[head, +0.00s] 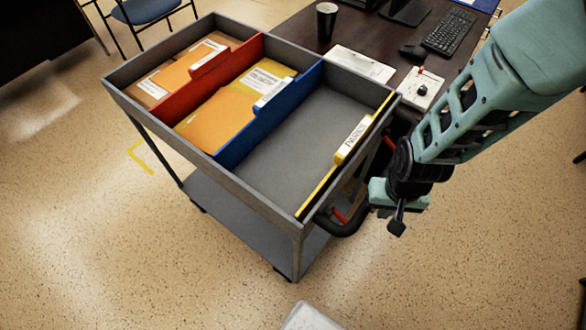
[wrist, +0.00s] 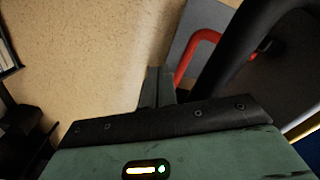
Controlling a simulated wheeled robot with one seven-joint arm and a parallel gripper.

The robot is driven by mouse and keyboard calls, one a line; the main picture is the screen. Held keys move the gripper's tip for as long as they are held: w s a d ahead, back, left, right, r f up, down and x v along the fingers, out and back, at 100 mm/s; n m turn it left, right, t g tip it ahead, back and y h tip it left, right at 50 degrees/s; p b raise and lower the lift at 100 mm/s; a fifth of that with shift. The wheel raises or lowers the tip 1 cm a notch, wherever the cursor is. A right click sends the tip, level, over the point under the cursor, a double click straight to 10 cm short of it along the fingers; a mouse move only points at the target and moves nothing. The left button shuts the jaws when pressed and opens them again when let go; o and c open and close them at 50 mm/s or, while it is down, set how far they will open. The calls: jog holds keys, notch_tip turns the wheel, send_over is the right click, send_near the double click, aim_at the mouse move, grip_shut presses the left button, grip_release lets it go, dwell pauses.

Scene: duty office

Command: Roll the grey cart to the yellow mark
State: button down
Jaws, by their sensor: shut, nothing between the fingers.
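The grey cart (head: 290,215) stands in the middle of the head view, with an open top tray and a lower shelf. Its black handle (head: 345,226) is at the near right end and also shows at the right of the wrist view (wrist: 232,62). My gripper (head: 397,226) is shut and empty, just right of the handle and not around it. Its closed fingers (wrist: 157,88) show in the wrist view over bare floor. The yellow mark (head: 143,158) is a yellow outline on the floor left of the cart, partly hidden behind it.
Red (head: 210,78), blue (head: 270,115) and yellow (head: 345,155) dividers stand in the tray, with envelopes between some. A red bar (wrist: 195,48) is beside the handle. A dark desk (head: 370,40) stands close behind the cart. A blue chair (head: 145,10) is at back left. Left floor is clear.

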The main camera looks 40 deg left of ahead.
jog(key=shift+a, duration=2.75)
jog(key=shift+w+a+b, duration=0.15)
jog(key=shift+a+b, duration=0.45)
jog(key=shift+a, duration=2.4)
jog(key=shift+w+a+b, duration=0.1)
jog(key=shift+a+b, duration=0.5)
jog(key=shift+a, duration=2.35)
